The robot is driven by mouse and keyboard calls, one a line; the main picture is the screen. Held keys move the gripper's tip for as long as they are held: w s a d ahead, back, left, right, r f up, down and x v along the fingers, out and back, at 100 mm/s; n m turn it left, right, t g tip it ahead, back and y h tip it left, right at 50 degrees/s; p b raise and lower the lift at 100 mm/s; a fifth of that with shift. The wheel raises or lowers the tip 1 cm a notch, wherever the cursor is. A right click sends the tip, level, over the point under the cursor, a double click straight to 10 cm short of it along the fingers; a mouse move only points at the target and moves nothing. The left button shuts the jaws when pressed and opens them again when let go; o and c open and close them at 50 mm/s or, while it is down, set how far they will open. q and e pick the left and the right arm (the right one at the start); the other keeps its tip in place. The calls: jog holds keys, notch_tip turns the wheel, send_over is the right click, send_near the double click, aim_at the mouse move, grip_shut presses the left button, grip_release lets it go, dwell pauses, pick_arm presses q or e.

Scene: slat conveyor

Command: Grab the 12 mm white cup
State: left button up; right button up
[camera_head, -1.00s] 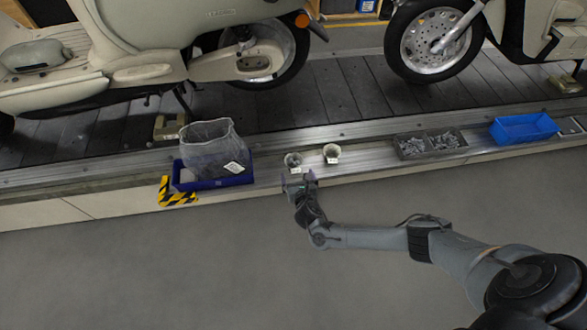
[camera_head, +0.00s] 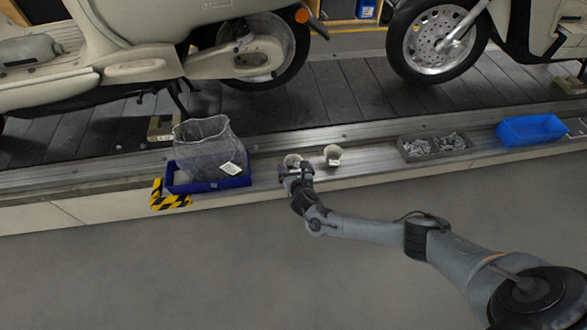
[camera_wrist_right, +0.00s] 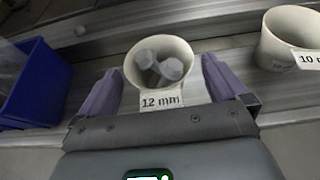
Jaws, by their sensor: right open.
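The 12 mm white cup (camera_wrist_right: 172,97) stands upright in the middle of the right wrist view. Its label reads "12 mm" and it holds grey bolts. In the head view the cup (camera_head: 292,159) stands on the metal ledge, partly hidden by my right gripper (camera_head: 295,172). In the wrist view my right gripper (camera_wrist_right: 165,90) is open, with one purple-grey finger on each side of the cup. I cannot tell whether the fingers touch it. My left gripper is not in view.
A second white cup (camera_head: 333,154), labelled "10 m…" in the wrist view (camera_wrist_right: 292,40), stands close on the right. A blue bin (camera_head: 180,187) with a mesh bag is on the left. A grey parts tray (camera_head: 436,153) and a blue tray (camera_head: 528,140) stand further right.

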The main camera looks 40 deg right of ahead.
jog(key=shift+c, duration=0.5)
jog(key=c, duration=0.9)
jog(key=shift+r, duration=0.15)
